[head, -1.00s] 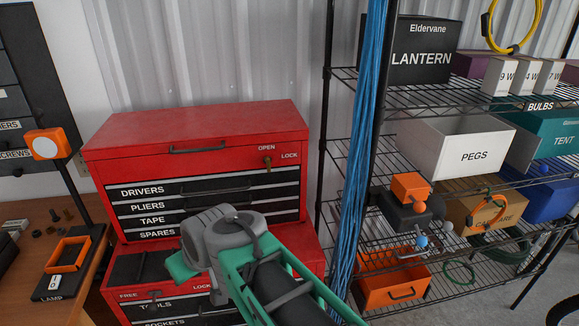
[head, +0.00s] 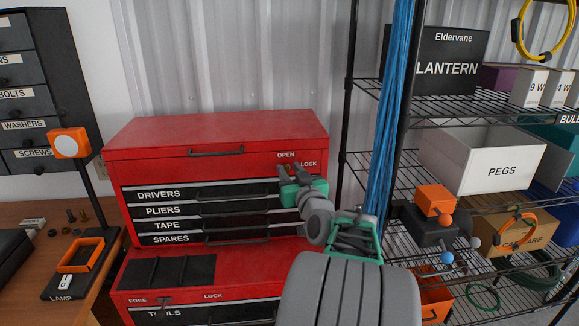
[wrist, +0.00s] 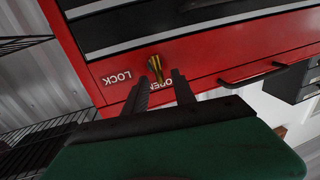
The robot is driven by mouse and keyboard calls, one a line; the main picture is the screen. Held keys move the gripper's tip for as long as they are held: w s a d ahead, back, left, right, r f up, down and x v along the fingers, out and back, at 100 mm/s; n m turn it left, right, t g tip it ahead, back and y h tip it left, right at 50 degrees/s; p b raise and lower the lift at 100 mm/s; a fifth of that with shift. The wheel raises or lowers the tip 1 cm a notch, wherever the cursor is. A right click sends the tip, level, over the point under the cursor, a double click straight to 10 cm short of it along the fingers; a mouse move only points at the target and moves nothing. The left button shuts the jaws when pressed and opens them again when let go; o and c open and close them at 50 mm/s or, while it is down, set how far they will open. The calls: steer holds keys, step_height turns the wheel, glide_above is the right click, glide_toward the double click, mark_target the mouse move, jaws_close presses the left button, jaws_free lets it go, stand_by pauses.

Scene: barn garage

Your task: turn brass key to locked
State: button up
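The red tool chest (head: 225,138) stands against the wall, with OPEN and LOCK labels at its upper right front. The brass key (wrist: 155,66) sticks out of the chest front between these labels in the wrist view. In the head view the key is mostly hidden by my fingers. My gripper (head: 286,171) is at the key, its fingers pointing at the chest front. In the wrist view my gripper (wrist: 161,78) has its two dark fingers apart, one on each side of the key. I cannot tell whether either finger touches it.
A lower red chest (head: 140,258) has FREE and LOCK labels and its own small dark lever. The wire shelf (head: 455,110) with boxes and the blue cable bundle (head: 390,110) stand close on the right. A workbench (head: 25,262) with a lamp is at left.

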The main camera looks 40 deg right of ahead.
steer(key=shift+w+d, duration=0.1)
steer(key=shift+w, duration=0.15)
steer(key=shift+c, duration=0.3)
jaws_close()
